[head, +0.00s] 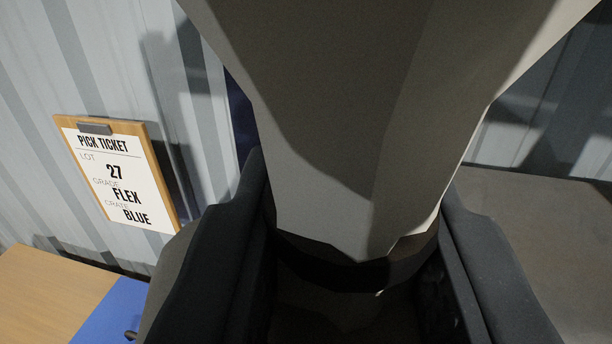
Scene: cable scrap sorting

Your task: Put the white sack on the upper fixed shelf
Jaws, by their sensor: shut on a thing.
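A large white sack (350,110) fills the upper middle of the head view, close to the camera and partly in shadow. Its narrow lower end sits between the two dark fingers of my gripper (350,235). My gripper is shut on this end, with one finger on each side. The top of the sack runs out of the picture. The sack hides most of what lies behind it. I cannot make out the upper fixed shelf in this view.
A clipboard (118,172) with a pick ticket reading lot 27, flex, blue hangs on the corrugated grey wall (60,60) at left. A wooden surface (45,295) with a blue patch (112,310) is at lower left. A grey-brown flat surface (550,230) lies at right.

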